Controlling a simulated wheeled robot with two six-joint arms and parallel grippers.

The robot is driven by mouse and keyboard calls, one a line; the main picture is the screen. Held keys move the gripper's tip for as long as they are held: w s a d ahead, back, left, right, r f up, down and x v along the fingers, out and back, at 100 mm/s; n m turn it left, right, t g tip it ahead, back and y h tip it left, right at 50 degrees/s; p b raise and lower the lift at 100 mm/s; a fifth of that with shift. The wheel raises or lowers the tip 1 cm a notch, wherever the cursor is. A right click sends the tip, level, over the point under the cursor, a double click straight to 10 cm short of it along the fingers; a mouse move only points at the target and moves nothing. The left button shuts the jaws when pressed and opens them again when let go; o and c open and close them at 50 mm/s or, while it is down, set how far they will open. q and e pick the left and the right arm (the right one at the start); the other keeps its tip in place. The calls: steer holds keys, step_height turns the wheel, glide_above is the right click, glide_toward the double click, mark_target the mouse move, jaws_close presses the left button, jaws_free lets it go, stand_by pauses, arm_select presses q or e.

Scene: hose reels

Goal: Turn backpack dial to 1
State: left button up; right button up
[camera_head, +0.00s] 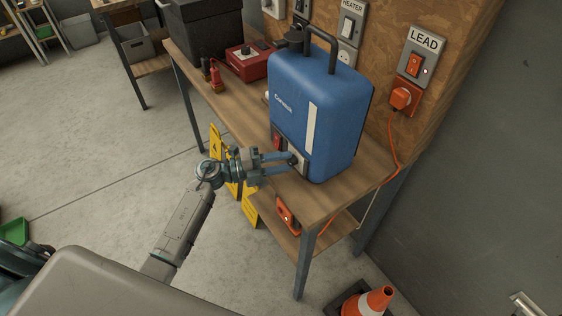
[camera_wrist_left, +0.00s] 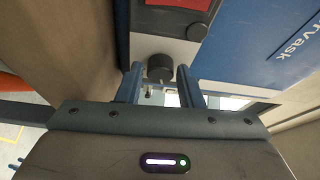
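The blue backpack unit (camera_head: 318,105) stands upright on the wooden workbench. Its grey lower panel carries a dark round dial (camera_wrist_left: 160,68), seen in the left wrist view; no dial numbers can be read. My left gripper (camera_head: 292,161) is at this panel. Its two fingers (camera_wrist_left: 159,72) are apart, one on each side of the dial, with a gap to it on both sides in the left wrist view. I cannot tell how deep the fingertips reach around it. My right gripper is not in view.
A red box (camera_head: 248,62) and a dark bin (camera_head: 205,38) stand farther back on the bench. An orange plug (camera_head: 401,97) and cord hang below the LEAD switch (camera_head: 415,64).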

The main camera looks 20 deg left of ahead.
arm_select(q)
steer(key=shift+o, duration=1.1)
steer(key=shift+s+a, duration=0.1)
steer(key=shift+a, duration=0.1)
steer(key=b+v, duration=0.3)
steer(key=v, duration=0.7)
steer(key=shift+a+b, duration=0.2)
steer(key=shift+b, duration=0.15)
steer(key=shift+f, duration=0.1)
